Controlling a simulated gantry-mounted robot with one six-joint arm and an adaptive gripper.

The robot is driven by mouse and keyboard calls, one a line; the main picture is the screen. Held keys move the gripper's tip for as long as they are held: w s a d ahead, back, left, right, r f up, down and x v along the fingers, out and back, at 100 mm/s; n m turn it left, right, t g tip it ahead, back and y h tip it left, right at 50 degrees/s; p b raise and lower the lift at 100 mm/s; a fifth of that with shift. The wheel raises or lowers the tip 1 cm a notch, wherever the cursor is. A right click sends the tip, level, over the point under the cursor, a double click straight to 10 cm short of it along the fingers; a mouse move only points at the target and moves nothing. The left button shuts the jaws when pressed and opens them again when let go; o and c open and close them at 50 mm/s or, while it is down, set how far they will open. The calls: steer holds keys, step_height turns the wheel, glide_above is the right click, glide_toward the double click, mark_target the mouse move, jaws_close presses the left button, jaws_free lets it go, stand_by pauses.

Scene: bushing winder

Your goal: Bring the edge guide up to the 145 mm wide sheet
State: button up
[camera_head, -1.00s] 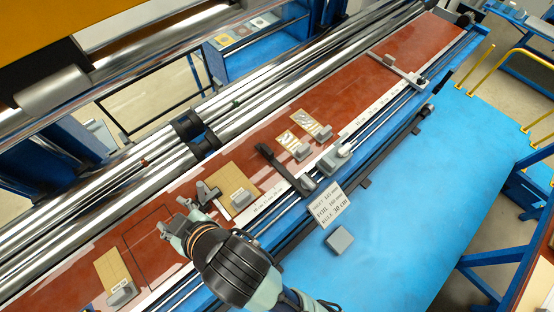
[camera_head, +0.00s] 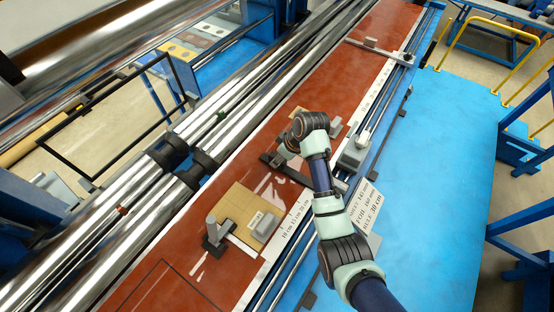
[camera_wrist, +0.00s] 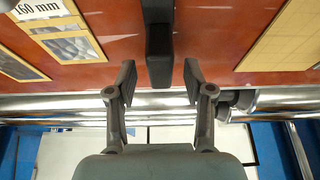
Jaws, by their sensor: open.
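The edge guide, a dark bar (camera_head: 290,173), lies across the red table with a strip of bare red between it and the sheet. The tan sheet (camera_head: 238,203) lies flat, lower left of the guide in the head view, with a grey block (camera_head: 265,226) on it. The sheet's edge also shows at right in the wrist view (camera_wrist: 278,45). My gripper (camera_wrist: 160,78) is open. In the wrist view the guide's bar (camera_wrist: 160,45) appears between its fingers, with gaps on both sides; I cannot tell the height difference. My wrist hides the fingers in the head view.
A dark bracket with a grey post (camera_head: 213,234) stands at the sheet's near-left edge. Foil pieces (camera_wrist: 75,48), near a "160 mm" label, lie on the guide's other side. A placard (camera_head: 364,204), a grey carriage (camera_head: 352,154) and steel rollers (camera_head: 150,185) flank the work area.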

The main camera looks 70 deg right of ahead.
steer(key=shift+x, duration=1.3)
jaws_close()
